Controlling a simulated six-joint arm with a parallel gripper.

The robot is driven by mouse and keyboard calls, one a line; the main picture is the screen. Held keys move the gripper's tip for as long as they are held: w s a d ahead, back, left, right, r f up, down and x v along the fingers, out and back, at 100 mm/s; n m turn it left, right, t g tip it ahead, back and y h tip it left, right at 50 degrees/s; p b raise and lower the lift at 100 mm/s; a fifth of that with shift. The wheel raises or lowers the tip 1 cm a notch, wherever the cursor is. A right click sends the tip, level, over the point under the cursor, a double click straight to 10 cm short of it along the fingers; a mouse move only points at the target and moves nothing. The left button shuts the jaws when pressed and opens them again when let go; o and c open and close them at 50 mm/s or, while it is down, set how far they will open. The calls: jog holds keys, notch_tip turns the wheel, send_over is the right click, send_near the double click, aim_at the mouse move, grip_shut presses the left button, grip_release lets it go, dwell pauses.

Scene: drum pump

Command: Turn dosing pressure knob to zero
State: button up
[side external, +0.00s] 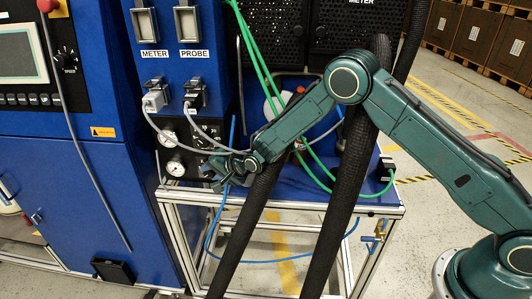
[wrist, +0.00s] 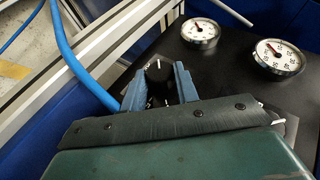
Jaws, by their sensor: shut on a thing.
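The dosing pressure knob is a black knob (wrist: 158,72) with a white pointer mark, on a dark panel in the wrist view. My gripper (wrist: 159,80) has its two blue fingers on either side of the knob and is shut on it. In the side external view my gripper (side external: 222,168) is at the gauge panel, and the knob is hidden behind it. Two round white gauges, one gauge (wrist: 201,30) and another gauge (wrist: 279,57), sit to the right of the knob in the wrist view. I cannot tell which value the pointer is at.
A blue hose (wrist: 75,62) runs close to the left of my fingers, beside an aluminium frame rail (wrist: 125,45). Grey cables (side external: 195,128) hang from the METER and PROBE sockets above the panel. Green hoses (side external: 262,62) and thick black hoses (side external: 345,185) pass near my arm.

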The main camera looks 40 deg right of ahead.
jog(key=shift+w+r+g+h, duration=0.1)
jog(key=shift+g+h, duration=0.2)
jog(key=shift+g, duration=0.2)
jog(key=o, duration=1)
jog(key=shift+r, duration=0.1)
jog(key=shift+v, duration=6.85)
jog(key=shift+d, duration=0.1)
